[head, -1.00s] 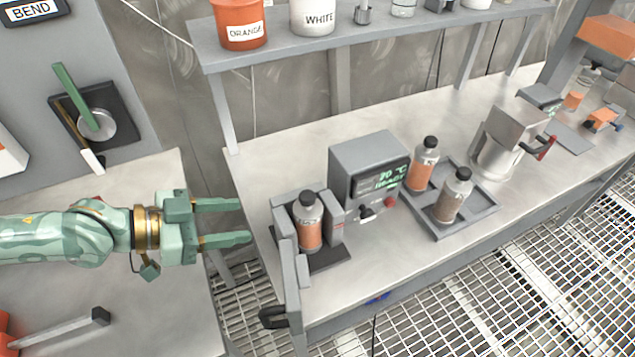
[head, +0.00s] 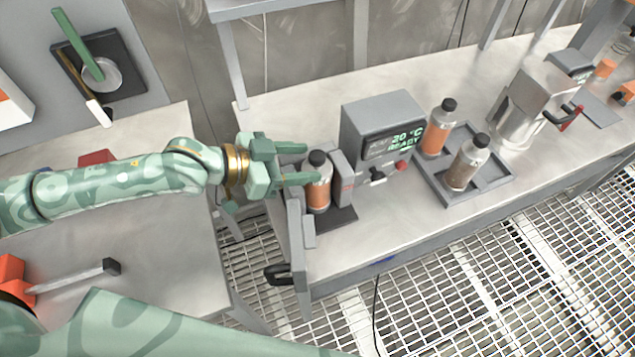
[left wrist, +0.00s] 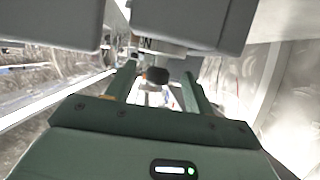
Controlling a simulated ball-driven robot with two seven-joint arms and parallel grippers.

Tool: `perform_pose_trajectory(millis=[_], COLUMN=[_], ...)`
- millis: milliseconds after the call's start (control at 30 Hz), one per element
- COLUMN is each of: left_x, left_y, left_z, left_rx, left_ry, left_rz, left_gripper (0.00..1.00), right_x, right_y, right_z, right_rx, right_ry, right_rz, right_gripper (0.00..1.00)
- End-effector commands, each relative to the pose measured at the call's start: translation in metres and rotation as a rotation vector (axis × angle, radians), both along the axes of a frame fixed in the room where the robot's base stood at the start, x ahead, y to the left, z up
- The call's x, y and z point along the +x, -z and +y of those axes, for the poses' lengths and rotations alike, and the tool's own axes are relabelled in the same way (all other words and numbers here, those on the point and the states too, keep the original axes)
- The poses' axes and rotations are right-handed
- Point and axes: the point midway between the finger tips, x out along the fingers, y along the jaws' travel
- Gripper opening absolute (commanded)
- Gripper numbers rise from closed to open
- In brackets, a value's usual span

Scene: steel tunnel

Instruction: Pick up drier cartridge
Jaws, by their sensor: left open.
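A cartridge-like bottle with a clear body, orange contents and black cap (head: 318,194) stands upright in a grey holder (head: 340,175) at the left end of the bench. My left gripper (head: 308,163) is open at this bottle, coming from the left. One finger shows across the bottle's upper body, the other near its cap. In the left wrist view, a dark cap (left wrist: 157,75) lies between the two open fingers (left wrist: 158,88); contact cannot be told. Two similar bottles, one orange (head: 436,130) and one brownish (head: 466,165), stand in a tray. I cannot read which is the drier cartridge. My right gripper is out of view.
A grey control box (head: 378,125) reading 20 °C READY stands right of the holder. The grey tray (head: 440,190) and a steel jug (head: 530,110) stand further right. A gap with grating floor separates the left table (head: 160,250) from the bench. The bench front has bare room.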

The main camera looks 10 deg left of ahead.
Motion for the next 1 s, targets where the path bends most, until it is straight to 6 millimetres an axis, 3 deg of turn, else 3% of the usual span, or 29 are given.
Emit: perform_pose_trajectory(millis=[367, 633, 667, 833, 1000], left_x=[0.027, 0.029, 0.029, 0.029, 0.028], left_y=[0.020, 0.021, 0.021, 0.022, 0.023], left_z=[-0.040, -0.043, -0.043, -0.043, -0.042], left_rx=[-0.002, 0.001, 0.001, 0.002, 0.004], left_ry=[0.001, 0.000, 0.000, 0.000, 0.000], left_rz=[-0.001, -0.001, -0.001, 0.000, 0.001], left_gripper=[0.53, 0.53, 0.47, 0.00, 0.00], right_x=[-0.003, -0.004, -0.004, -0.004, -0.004], right_y=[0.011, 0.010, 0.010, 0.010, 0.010], right_z=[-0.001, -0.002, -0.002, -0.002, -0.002], right_rx=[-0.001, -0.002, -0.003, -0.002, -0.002], right_ry=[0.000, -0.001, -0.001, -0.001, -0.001], right_rz=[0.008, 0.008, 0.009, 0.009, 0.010], right_gripper=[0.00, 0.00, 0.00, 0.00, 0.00])
